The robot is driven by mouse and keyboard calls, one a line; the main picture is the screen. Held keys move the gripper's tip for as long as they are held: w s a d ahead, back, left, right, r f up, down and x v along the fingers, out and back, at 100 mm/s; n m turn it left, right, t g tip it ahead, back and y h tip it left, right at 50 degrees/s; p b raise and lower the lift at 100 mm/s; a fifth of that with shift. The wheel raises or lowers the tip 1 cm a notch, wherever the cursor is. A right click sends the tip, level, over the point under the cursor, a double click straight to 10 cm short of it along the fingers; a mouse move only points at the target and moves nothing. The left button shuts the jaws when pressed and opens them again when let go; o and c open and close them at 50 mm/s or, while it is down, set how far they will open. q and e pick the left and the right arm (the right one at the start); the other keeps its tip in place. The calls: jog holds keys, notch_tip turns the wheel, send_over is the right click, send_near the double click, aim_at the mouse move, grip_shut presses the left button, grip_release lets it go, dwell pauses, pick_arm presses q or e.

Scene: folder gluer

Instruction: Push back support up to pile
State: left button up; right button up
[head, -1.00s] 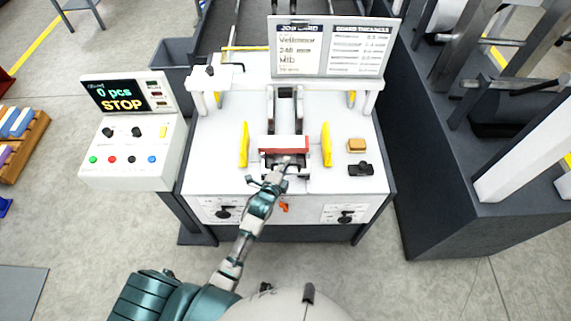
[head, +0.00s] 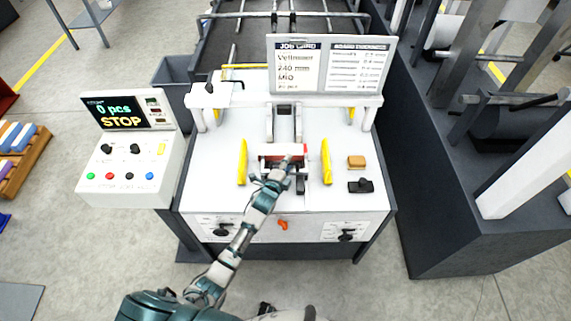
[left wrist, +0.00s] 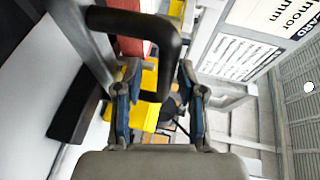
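The pile (head: 268,151) is a low red stack with a pale front, between two yellow side guides on the white machine top. Red also shows at the top of the left wrist view (left wrist: 128,45). The back support shows in the left wrist view as a dark, bent handle (left wrist: 168,45) that passes between my left gripper's fingers. My left gripper (head: 278,174) is just in front of the pile and covers part of it. Its fingers (left wrist: 157,95) stand apart, with a gap visible beside the handle. Contact between support and pile is hidden. My right gripper is out of view.
Yellow guides (head: 242,162) and (head: 326,162) flank the pile. An orange-brown block (head: 356,161) and a black item (head: 361,186) lie to the right. A job card board (head: 330,64) stands behind. A control box (head: 130,165) reading STOP is at the left.

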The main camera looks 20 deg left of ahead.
pick_arm(q)
jog(key=shift+r, duration=0.1)
jog(key=v, duration=1.2)
jog(key=shift+d, duration=0.25)
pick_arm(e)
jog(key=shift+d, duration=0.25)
pick_arm(q)
jog(key=shift+a, duration=0.25)
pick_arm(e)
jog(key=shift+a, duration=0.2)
